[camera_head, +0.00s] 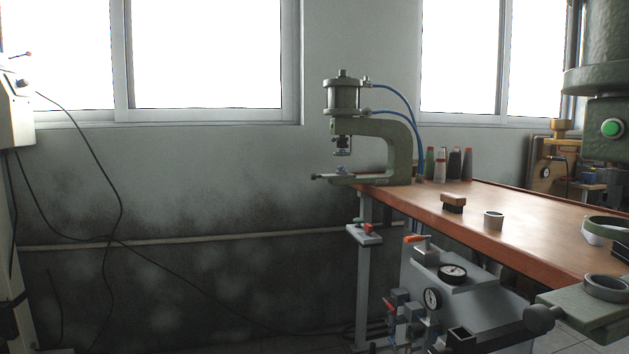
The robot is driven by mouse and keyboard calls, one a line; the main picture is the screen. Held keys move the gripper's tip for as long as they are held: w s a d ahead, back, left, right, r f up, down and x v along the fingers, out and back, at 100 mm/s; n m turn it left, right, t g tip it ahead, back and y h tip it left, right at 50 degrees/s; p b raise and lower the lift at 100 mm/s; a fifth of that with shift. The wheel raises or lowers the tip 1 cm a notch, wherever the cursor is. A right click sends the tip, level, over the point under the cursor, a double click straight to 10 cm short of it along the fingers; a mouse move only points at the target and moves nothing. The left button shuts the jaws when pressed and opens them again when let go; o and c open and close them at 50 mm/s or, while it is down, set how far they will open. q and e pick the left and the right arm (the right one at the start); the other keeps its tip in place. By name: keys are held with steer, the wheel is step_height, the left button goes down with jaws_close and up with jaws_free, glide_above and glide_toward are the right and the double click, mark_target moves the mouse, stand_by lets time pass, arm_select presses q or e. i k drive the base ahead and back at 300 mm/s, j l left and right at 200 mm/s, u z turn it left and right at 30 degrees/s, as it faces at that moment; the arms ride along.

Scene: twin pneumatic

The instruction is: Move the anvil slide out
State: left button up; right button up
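A green C-frame pneumatic press (400,140) stands at the far left end of the wooden workbench, with a cylinder on top and blue hoses. A thin anvil slide (325,177) at its base sticks out to the left, past the bench end. A second green machine (600,80) with a lit green button is cut off at the right edge. A green block (590,312) with a ring-shaped seat and a dark round knob shows low at the right; I cannot tell if it slides. Neither of my grippers is in view.
A white machine (15,115) with hanging cables stands at the left. The floor between is mostly hidden.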

mark_target(338, 174)
steer(key=i+z, duration=0.15)
steer(key=z, duration=0.35)
steer(key=i+j+z, duration=0.45)
steer(key=i+j, duration=0.15)
steer(key=j, duration=0.2)
steer(key=i+j+z, duration=0.25)
steer(key=j, duration=0.2)
